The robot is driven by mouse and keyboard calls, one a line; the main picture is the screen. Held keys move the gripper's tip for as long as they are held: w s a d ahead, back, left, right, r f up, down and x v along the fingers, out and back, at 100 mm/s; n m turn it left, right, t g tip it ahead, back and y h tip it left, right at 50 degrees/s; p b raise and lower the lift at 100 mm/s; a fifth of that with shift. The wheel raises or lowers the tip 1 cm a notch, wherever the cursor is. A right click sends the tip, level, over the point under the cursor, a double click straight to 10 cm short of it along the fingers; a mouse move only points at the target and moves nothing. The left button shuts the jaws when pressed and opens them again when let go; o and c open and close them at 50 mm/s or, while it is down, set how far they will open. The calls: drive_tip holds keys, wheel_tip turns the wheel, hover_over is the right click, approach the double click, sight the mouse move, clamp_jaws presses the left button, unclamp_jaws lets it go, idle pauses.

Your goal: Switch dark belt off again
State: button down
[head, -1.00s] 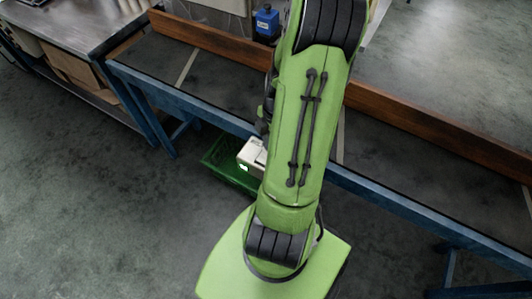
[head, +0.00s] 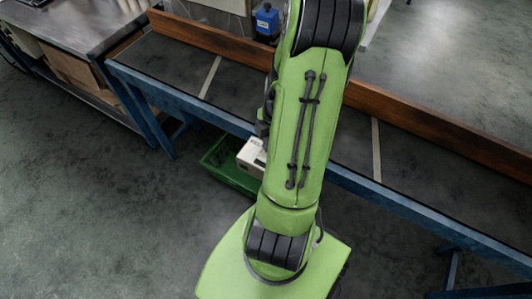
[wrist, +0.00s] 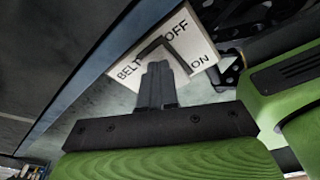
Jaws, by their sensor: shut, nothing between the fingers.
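The dark belt (head: 245,97) runs across the head view inside a blue frame, with pale cross stripes. In the wrist view a pale switch plate (wrist: 128,72) reads BELT, OFF and ON. A dark bent bar (wrist: 178,56) crosses the plate between OFF and ON; I cannot tell its setting. My gripper (wrist: 158,68) is shut and empty, its fingertips over the plate just below the bar. I cannot tell whether they touch it.
A green crate (head: 226,172) on the floor by the frame has a white box (head: 252,153) at it. A blue container (head: 267,20) stands behind the brown rail (head: 430,128). A metal table (head: 75,25) is at the upper left. The floor at lower left is clear.

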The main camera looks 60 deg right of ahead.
wheel_tip(320, 180, up, 7)
drive_tip(key=p, duration=0.5)
idle(0.4)
drive_tip(key=w+a+r+m+h+p, duration=0.25)
drive_tip(key=w+a+r, duration=0.2)
drive_tip(key=r, duration=0.55)
drive_tip(key=s+a+r+m+t+p, duration=0.1)
drive_tip(key=s+a+r+m+t, duration=0.1)
drive_tip(key=a+r+m, duration=0.3)
drive_tip(key=s+a+r+m+t+p, duration=0.1)
drive_tip(key=s+a+r+m, duration=0.3)
drive_tip(key=a+r, duration=0.6)
drive_tip(key=a+m+t+y, duration=0.1)
drive_tip(key=a, duration=0.2)
drive_tip(key=shift+a+r+t, duration=0.15)
drive_tip(key=shift+r+t, duration=0.15)
drive_tip(key=shift+t, duration=0.1)
drive_tip(key=shift+s+m, duration=0.1)
drive_tip(key=shift+m, duration=0.15)
